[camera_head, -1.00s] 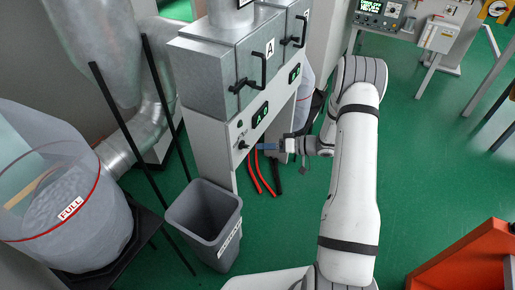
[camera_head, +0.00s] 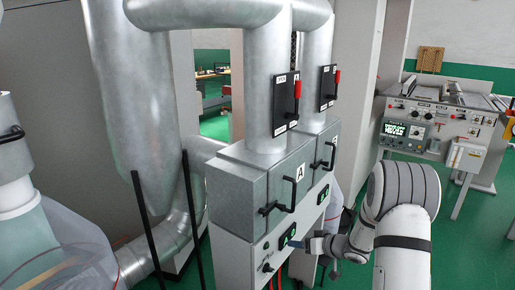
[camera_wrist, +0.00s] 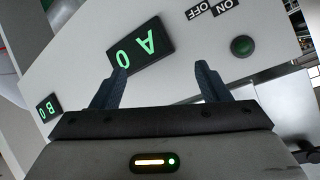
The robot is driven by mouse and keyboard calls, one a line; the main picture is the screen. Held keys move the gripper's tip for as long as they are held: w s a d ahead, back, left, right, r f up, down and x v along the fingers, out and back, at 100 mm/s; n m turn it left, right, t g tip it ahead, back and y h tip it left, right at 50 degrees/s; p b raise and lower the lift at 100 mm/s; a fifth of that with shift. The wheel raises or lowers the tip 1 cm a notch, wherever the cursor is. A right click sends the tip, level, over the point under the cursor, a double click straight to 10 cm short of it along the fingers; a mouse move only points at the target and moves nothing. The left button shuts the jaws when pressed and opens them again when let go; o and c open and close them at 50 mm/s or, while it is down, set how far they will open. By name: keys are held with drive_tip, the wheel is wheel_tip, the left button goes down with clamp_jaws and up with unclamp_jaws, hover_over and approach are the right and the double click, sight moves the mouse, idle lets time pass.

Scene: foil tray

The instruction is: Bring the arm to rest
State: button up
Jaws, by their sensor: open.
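My gripper (camera_wrist: 160,88) is open and empty in the wrist view, its two dark fingers apart. It faces the white control panel (camera_wrist: 195,65) of the machine, close to a green "A 0" display (camera_wrist: 138,48) and a round green button (camera_wrist: 242,46) by an ON/OFF label. I cannot tell whether a fingertip touches the panel. In the head view, my gripper (camera_head: 312,243) is at the right of the panel's front, with my white arm reaching in from the lower right.
Metal boxes with black handles (camera_head: 290,190) sit above the panel, under pipes with red levers (camera_head: 297,90). A console (camera_head: 440,125) stands at the back right. A clear bag (camera_head: 60,245) hangs at the left. Green floor (camera_head: 462,245) shows free at the right.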

drive_tip(key=s+d+r+m+h, duration=0.25)
drive_tip(key=s+r+h, duration=0.2)
drive_tip(key=r, duration=0.35)
drive_tip(key=s+d+r+m+h, duration=0.1)
drive_tip(key=s+d+r+h, duration=0.35)
drive_tip(key=r, duration=0.35)
drive_tip(key=s+a+r+g, duration=0.1)
drive_tip(key=s+a+g, duration=0.2)
drive_tip(key=s, duration=1)
drive_tip(key=s+a+r+g, duration=0.1)
drive_tip(key=s+a, duration=0.4)
drive_tip(key=s, duration=0.9)
drive_tip(key=shift+r+g+y, duration=0.3)
drive_tip(key=shift+r+g, duration=0.1)
drive_tip(key=shift+g, duration=0.5)
drive_tip(key=shift+m, duration=0.25)
